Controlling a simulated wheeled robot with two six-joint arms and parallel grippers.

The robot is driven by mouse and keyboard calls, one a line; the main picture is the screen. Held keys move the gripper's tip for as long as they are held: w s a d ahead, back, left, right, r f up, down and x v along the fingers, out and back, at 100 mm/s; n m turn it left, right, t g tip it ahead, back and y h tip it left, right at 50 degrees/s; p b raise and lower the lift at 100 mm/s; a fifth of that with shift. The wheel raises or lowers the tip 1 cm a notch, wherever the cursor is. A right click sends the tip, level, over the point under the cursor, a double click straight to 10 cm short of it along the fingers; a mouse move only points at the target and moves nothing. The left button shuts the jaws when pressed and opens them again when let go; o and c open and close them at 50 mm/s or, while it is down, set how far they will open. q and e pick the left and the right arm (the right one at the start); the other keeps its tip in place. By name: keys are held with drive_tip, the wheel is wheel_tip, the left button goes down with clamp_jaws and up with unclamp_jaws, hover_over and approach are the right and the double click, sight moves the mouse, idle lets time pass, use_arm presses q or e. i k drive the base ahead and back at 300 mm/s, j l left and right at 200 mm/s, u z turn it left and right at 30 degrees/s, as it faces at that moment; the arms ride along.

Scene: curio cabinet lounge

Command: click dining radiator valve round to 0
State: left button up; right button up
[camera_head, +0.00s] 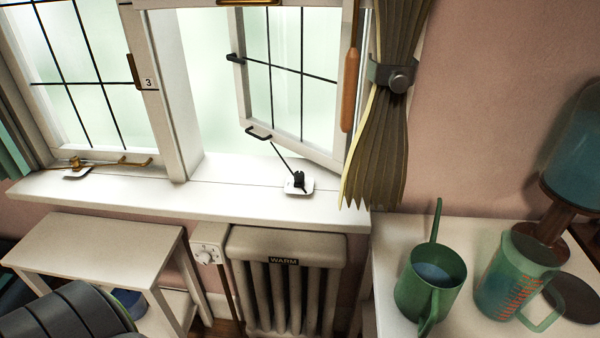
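The radiator valve (206,256) is a small white dial knob on a pale box at the upper left end of the radiator. Its marks are too small to read, so its setting cannot be told. The cream ribbed radiator (287,285) stands under the window sill and bears a dark label reading "WARM". Neither of my grippers shows in the head view.
A white side table (95,250) stands left of the valve. The window sill (230,200) juts out above it; one casement (290,75) is open. At right, a white top (385,290) bears a green watering can (430,285) and a green measuring jug (512,280).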

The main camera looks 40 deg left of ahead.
sight(204, 258)
drive_tip(key=u, duration=1.3)
